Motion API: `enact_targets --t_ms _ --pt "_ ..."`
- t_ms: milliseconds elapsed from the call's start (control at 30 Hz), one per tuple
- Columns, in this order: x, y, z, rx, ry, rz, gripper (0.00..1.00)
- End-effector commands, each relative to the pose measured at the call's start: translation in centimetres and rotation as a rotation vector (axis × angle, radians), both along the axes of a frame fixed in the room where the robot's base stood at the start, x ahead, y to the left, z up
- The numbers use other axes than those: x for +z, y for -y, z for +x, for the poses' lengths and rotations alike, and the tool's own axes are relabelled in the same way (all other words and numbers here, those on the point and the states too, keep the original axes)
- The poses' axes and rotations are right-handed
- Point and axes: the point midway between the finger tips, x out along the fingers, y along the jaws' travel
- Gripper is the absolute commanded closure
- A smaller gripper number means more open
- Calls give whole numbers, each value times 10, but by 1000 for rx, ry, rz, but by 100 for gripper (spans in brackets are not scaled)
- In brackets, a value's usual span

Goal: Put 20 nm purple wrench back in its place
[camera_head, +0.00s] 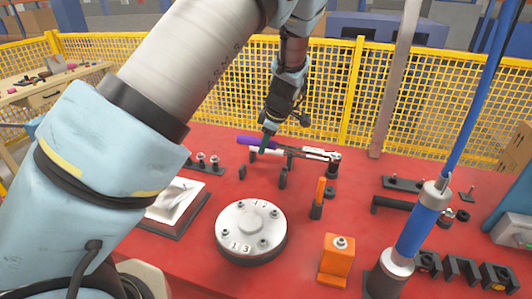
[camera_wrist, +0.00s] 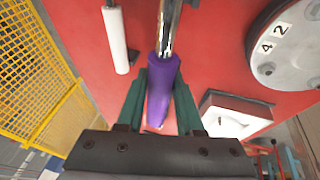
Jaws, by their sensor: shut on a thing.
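The purple-handled wrench (camera_head: 249,141) lies over the back of the red table in the head view, its silver shaft running to the right. In the wrist view its purple handle (camera_wrist: 163,92) sits between the two green fingers of my gripper (camera_wrist: 160,100). My gripper (camera_head: 266,140) is shut on the handle in the head view. Dark upright holders (camera_head: 283,177) stand just in front of the wrench. Whether the wrench rests in them or hangs just above them I cannot tell.
A round numbered metal disc (camera_head: 251,230) stands on the red table (camera_head: 300,215). An orange-handled tool (camera_head: 320,192) stands upright right of it, and an orange block (camera_head: 337,258) nearer. A blue cylinder tool (camera_head: 424,215) rises at right. Yellow mesh fence (camera_head: 350,90) runs behind.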

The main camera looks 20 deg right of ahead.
Motion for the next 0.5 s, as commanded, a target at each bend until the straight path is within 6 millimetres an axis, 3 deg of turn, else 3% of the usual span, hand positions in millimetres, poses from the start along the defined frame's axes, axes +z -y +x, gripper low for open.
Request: enact_targets --t_ms 200,500 --pt "-26 0 1 1 0 0 100" --pt "-29 0 1 1 2 -3 100"
